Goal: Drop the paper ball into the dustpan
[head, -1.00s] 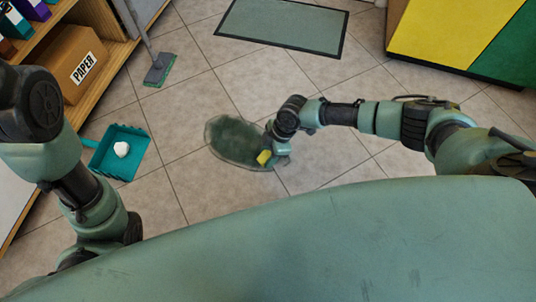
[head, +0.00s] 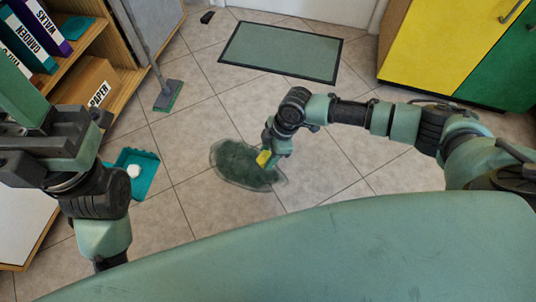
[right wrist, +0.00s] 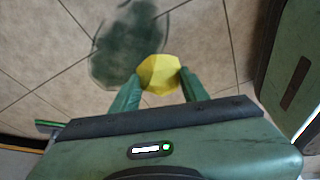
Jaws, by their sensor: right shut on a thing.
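A white crumpled paper ball (head: 133,171) lies in the teal dustpan (head: 147,185) on the floor at the left of the head view. My left arm partly hides the dustpan. My right gripper (head: 264,158) is shut on a small yellow faceted thing (right wrist: 158,73), which sits between both fingertips in the right wrist view. It is held over or near a dark green patch (head: 240,165) on the tiles, well to the right of the dustpan. I cannot tell if the yellow thing touches the floor. My left gripper is out of view; only arm links show.
A wooden shelf with binders (head: 25,48) and a PAPER box (head: 85,82) stands at the left. A broom (head: 168,95) stands beside it. A grey-green mat (head: 280,50) lies at the back. Yellow and green cabinets (head: 435,40) stand back right.

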